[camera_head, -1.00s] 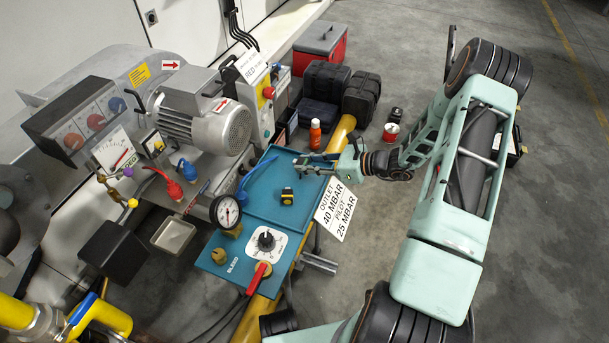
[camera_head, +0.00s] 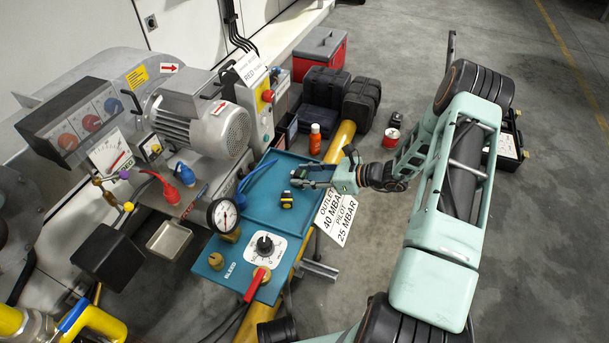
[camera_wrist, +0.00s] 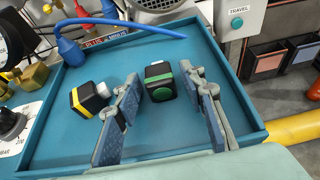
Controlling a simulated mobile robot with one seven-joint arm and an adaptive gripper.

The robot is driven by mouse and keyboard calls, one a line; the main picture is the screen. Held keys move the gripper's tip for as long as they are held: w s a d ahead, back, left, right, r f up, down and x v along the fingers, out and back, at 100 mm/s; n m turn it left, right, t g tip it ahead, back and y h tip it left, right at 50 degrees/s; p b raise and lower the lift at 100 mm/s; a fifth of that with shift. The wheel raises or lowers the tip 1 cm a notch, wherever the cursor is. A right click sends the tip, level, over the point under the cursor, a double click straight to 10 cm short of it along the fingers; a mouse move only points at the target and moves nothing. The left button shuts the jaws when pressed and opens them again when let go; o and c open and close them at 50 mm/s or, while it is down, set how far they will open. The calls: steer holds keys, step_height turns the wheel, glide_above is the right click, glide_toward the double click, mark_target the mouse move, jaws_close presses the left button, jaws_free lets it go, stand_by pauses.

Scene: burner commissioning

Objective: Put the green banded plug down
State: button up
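The green banded plug (camera_wrist: 160,82) is a small black block with green bands and a pale tip. In the wrist view it is in the blue-green tray (camera_wrist: 60,135), between the fingers of my gripper (camera_wrist: 165,118), with a gap on both sides. The fingers are open. In the head view my gripper (camera_head: 312,176) is over the tray's right part, and the plug is hard to make out by its tips. A yellow banded plug (camera_wrist: 90,98) lies in the tray left of my left finger; it also shows in the head view (camera_head: 287,200).
A blue hose (camera_wrist: 120,27) with a bulb crosses the tray's far edge. An orange bottle (camera_head: 315,139) stands beyond the tray.

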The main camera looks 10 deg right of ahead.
steer(key=shift+r, duration=0.2)
steer(key=p+v, duration=0.3)
steer(key=v, duration=0.9)
steer(key=shift+p, duration=0.35)
